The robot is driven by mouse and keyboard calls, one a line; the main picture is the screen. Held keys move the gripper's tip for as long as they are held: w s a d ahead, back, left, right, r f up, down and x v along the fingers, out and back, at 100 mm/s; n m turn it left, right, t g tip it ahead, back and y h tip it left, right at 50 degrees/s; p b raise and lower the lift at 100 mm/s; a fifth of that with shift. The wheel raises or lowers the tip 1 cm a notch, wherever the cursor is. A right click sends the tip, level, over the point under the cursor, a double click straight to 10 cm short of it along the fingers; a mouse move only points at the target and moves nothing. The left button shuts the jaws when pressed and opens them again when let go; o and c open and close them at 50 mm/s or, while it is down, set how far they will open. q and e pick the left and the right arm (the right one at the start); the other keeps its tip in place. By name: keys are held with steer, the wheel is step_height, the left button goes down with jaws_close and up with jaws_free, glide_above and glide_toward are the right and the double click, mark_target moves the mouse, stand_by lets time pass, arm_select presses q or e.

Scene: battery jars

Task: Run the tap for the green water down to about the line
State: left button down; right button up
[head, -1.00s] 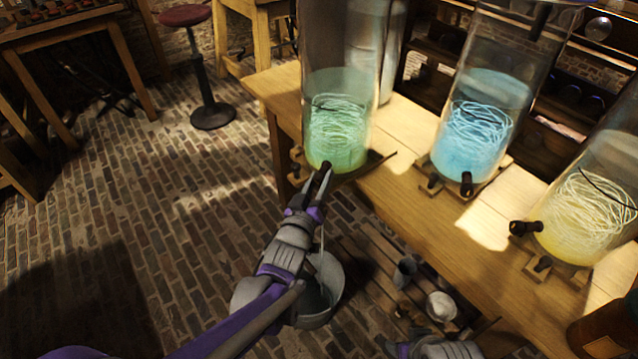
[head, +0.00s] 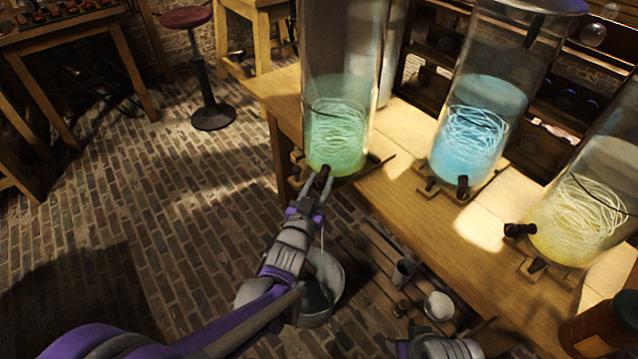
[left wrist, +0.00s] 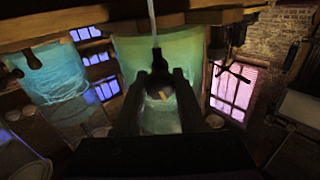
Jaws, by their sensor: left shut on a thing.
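The green water (head: 337,150) stands in the leftmost tall glass jar (head: 340,50), with pale coiled strands in it. A thin dark line (head: 350,108) crosses the jar near the water's upper part; the exact level against it is hard to read. My left gripper (head: 318,184) is shut on the dark tap (head: 323,172) at the jar's foot. The tap and both fingers also show in the left wrist view (left wrist: 160,85). A thin stream falls from the tap into a grey bucket (head: 335,275) below. Of my right arm only a part shows at the bottom edge.
Jars of blue water (head: 465,140) and yellow water (head: 575,225) stand on the same wooden bench (head: 420,225), each with a dark tap. Small cups (head: 438,305) sit on the low slatted shelf. A stool (head: 212,115) stands on open brick floor at the left.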

arm_select(q)
steer(key=shift+m, duration=0.8)
steer(key=shift+r+m+p, duration=0.1)
steer(key=shift+m+p, duration=0.45)
steer(key=shift+m, duration=0.85)
steer(key=shift+c, duration=1)
jaws_free()
steer(key=shift+s, duration=0.1)
steer(key=shift+v, duration=2.45)
